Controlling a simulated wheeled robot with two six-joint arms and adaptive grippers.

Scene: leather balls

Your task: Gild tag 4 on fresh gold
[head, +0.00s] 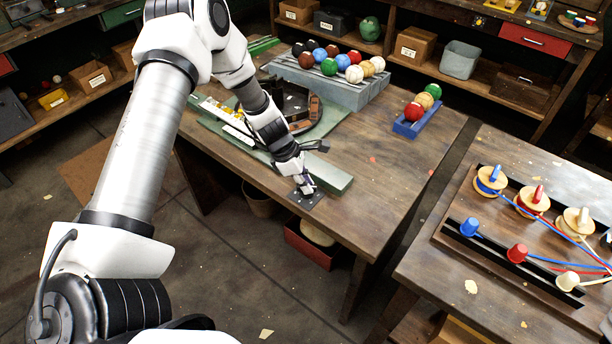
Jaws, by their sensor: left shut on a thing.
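My left gripper (304,187) is low over the front edge of the middle workbench (375,200). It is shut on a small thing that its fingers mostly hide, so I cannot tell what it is. A small dark square plate (307,201) with light dots is right under the fingertips; whether they touch it I cannot tell. A yellow and white strip (222,112) lies on the green board at the left of the bench, partly behind my arm. I cannot make out a numbered tag or tell which surface is fresh gold. My right gripper is out of view.
A grey rack (345,92) of several coloured balls stands at the back, and a blue holder (408,128) with three balls at the right. A green bar (335,178) lies beside the gripper. The bench's right front is clear. Another table holds spools (490,180).

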